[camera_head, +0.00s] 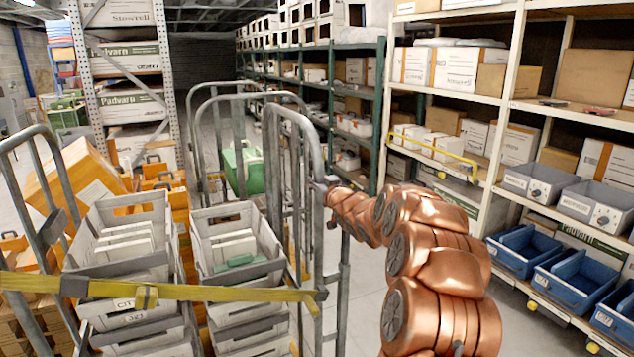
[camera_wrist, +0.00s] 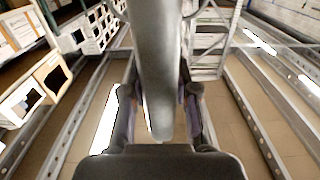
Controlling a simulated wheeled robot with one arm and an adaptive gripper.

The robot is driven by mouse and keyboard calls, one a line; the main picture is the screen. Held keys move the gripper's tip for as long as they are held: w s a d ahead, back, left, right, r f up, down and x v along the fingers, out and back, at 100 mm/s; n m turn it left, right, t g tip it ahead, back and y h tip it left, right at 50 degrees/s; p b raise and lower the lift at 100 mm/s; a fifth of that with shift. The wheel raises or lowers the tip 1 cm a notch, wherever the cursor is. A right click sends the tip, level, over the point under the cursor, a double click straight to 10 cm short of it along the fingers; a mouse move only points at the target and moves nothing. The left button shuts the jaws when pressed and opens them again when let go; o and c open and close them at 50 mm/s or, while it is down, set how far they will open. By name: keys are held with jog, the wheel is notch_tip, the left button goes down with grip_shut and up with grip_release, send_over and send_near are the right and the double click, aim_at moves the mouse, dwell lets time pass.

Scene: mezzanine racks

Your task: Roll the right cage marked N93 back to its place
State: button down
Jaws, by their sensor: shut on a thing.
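A grey metal roll cage (camera_head: 313,145) stands in front of me, with a tubular end frame on its right side and another frame at the left edge. It holds stacked grey crates (camera_head: 118,240), and a yellow strap (camera_head: 200,293) runs across its front. I cannot read an N93 mark on it. My gripper (camera_head: 331,188) is at the right end frame, shut on its upright tube. In the wrist view the grey tube (camera_wrist: 160,70) runs between my two fingers (camera_wrist: 158,112). The cage's wheels are out of view.
More tubular frames (camera_head: 245,88) stand behind, with a green crate (camera_head: 243,170). White shelving (camera_head: 505,95) with blue bins (camera_head: 568,275) lines the right, and green-framed racking (camera_head: 382,110) stands farther back. Bare floor (camera_head: 368,300) shows between the cage and the right shelving.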

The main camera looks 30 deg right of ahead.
jog(key=shift+w+f, duration=0.4)
jog(key=shift+w, duration=0.1)
jog(key=c, duration=1.1)
grip_release()
jog(key=shift+w+a, duration=0.1)
jog(key=shift+w, duration=0.05)
jog(key=shift+o, duration=1.3)
jog(key=shift+r, duration=0.15)
jog(key=shift+s+r, duration=0.1)
jog(key=shift+s, duration=0.1)
jog(key=shift+s, duration=0.6)
jog(key=s, duration=1)
jog(key=shift+s, duration=0.3)
